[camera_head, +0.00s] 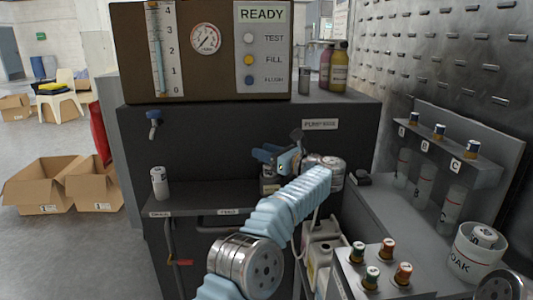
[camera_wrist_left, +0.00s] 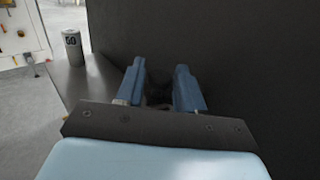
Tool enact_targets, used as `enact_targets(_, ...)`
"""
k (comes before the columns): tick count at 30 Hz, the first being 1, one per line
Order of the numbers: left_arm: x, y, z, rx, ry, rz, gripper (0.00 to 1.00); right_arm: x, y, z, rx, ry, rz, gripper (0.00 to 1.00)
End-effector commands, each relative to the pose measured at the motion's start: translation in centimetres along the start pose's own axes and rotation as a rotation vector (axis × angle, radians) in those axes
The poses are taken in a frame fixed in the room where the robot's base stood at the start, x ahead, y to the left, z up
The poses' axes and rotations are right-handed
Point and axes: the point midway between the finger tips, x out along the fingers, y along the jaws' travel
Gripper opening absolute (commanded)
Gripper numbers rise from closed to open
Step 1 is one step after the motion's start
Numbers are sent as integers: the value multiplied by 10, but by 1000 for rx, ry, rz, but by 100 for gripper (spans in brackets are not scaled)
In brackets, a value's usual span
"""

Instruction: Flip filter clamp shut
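My left gripper (camera_head: 272,157) has blue fingers and is in front of the dark washer cabinet, below the PUMP SIDE label. In the left wrist view its two fingers (camera_wrist_left: 159,84) stand apart, and a dark shape between them is too dim to make out. A small dark lever (camera_head: 296,135), which may be the filter clamp, sticks up just behind the fingers. A pale-labelled cylinder (camera_head: 269,183), perhaps the filter, shows partly beneath the gripper. My wrist hides much of this spot, so contact and the clamp's position cannot be told. My right gripper is not in view.
A shelf (camera_head: 205,197) on the cabinet's front holds a small canister (camera_head: 159,182), which also shows in the left wrist view (camera_wrist_left: 72,46). Jugs (camera_head: 322,247) stand below my left arm.

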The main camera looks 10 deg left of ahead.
Motion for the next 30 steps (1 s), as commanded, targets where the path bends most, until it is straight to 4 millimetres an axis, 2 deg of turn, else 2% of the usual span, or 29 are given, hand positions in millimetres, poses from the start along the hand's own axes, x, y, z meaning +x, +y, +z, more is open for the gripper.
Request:
enact_targets(1,0,0,0,0,0,0,46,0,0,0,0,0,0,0)
enact_targets(3,0,0,0,0,1,0,52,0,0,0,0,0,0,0)
enact_targets(11,-2,-1,-1,1,2,-2,52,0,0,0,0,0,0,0)
enact_targets(14,-9,-1,-2,1,2,-3,52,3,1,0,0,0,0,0)
enact_targets(17,-26,-1,-3,1,2,-5,52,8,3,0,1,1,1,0)
enact_targets(27,-107,-1,-2,0,1,-4,52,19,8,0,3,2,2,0)
enact_targets(30,-123,-1,-1,0,1,-3,52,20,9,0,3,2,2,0)
